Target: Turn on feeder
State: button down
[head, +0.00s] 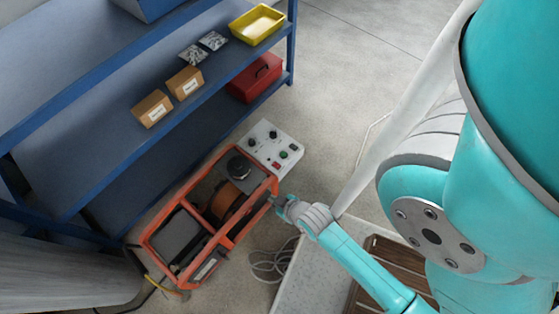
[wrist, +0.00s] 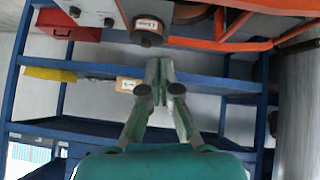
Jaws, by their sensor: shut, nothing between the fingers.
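An orange-framed machine, seemingly the feeder (head: 228,238), stands on the floor with a brown spool (head: 228,201) and a dark round part (head: 238,167) inside. Its frame crosses the top of the wrist view (wrist: 245,22). A white control box (head: 262,139) with dark knobs, a green button (head: 284,154) and a red button sits at its far end. The box shows at upper left in the wrist view (wrist: 88,9). My gripper (head: 275,201) is shut and empty beside the frame's right side. Its fingertips (wrist: 158,62) meet in the wrist view. I cannot tell whether they touch the frame.
A blue shelf rack (head: 110,125) stands left of the machine. It holds cardboard boxes (head: 152,108), a yellow bin (head: 257,24) and a red toolbox (head: 256,78). A loose cable (head: 270,262) lies on the floor near a wooden crate (head: 385,262). Floor beyond the control box is clear.

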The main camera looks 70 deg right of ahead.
jog(key=w+d+f+g, duration=0.2)
jog(key=w+d+f, duration=0.1)
jog(key=d, duration=0.2)
jog(key=w+d+f+g, duration=0.1)
jog(key=w+d+f, duration=0.15)
jog(key=d, duration=0.35)
jog(key=m+g+y, duration=0.1)
jog(key=g+y, duration=0.1)
jog(key=g, duration=0.1)
send_over(279, 167)
jog(key=s, duration=0.2)
jog(key=shift+a+f, duration=0.25)
jog(key=shift+f, duration=0.3)
jog(key=shift+t, duration=0.3)
jog(key=x, duration=0.8)
jog(key=s+x, duration=0.1)
jog(key=x, duration=0.3)
jog(key=shift+w+a+f, duration=0.1)
jog(key=shift+a+f, duration=0.25)
jog(key=shift+f, duration=0.7)
jog(key=shift+f, duration=0.35)
jog(key=shift+w+d+r, duration=0.15)
jog(key=shift+w+r, duration=0.2)
jog(key=shift+w, duration=0.15)
